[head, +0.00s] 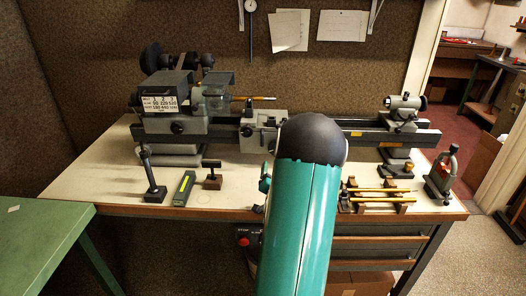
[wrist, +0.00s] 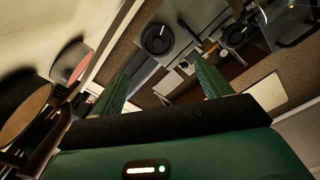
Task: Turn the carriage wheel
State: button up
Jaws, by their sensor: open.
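The lathe carriage (head: 262,130) sits on the bed near the middle of the bench in the head view. My arm covers the area just right of and below it, so I cannot make out its wheel there. The wheel lies beyond the fingertips, and nothing is between the fingers. I cannot tell the exact gap.
The headstock (head: 170,102) is at left, the tailstock (head: 404,106) at right. On the bench front stand an upright lever tool (head: 150,175), a grey block with a yellow-green strip (head: 184,188), a brown stand (head: 212,176) and a rack of brass rods (head: 378,197). A green table (head: 40,235) is at left.

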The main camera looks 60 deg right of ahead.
jog(key=x, duration=1.4)
jog(key=shift+s+d, duration=0.15)
jog(key=shift+s, duration=0.1)
jog(key=c, duration=0.7)
